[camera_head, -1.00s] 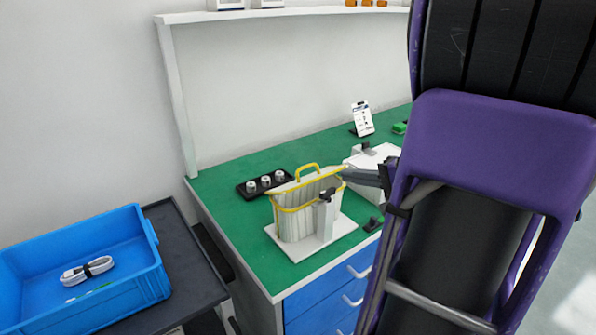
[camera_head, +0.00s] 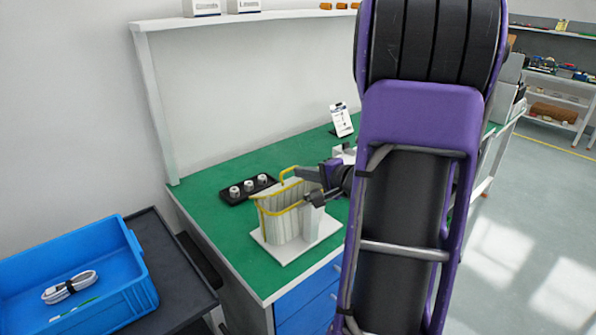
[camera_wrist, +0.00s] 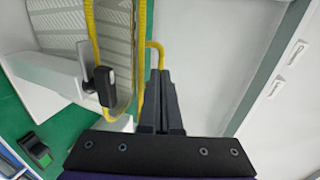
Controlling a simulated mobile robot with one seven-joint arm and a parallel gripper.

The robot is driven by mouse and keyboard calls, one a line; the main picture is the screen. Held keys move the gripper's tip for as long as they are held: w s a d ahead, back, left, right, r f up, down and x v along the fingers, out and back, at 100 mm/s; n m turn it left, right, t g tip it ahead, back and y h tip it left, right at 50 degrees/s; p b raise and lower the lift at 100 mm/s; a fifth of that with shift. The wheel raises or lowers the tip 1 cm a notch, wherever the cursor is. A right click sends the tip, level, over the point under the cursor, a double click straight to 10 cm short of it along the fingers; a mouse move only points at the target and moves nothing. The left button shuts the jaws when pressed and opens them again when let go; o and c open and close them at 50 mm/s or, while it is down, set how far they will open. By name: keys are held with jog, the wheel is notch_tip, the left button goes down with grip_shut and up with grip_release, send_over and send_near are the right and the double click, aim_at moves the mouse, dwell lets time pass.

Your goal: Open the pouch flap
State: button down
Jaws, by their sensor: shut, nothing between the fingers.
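The pouch (camera_head: 278,228) is pale and ribbed with yellow edging, standing upright on a white base plate on the green bench. It also shows in the wrist view (camera_wrist: 115,35). A yellow loop (camera_head: 287,172) rises at its top; the loop (camera_wrist: 158,46) also shows in the wrist view. I cannot tell where the flap's edges lie. My gripper (camera_head: 300,172) is shut and empty, over the pouch's upper right side. In the wrist view its fingertips (camera_wrist: 160,74) are close to the yellow loop; contact is unclear.
A white post (camera_head: 312,218) with a black clamp (camera_wrist: 105,86) stands against the pouch's front. A black tray (camera_head: 247,189) with three white round pieces lies behind left. A blue bin (camera_head: 135,285) holds a coiled cable. A small sign (camera_head: 341,120) stands farther back. My arm hides the bench's right.

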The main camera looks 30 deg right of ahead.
jog(key=shift+x, duration=1.05)
jog(key=shift+w+r, duration=0.1)
jog(key=shift+r, duration=0.05)
jog(key=shift+w+r+g+p, duration=0.1)
jog(key=shift+r+g+p, duration=0.05)
jog(key=shift+g+p, duration=0.2)
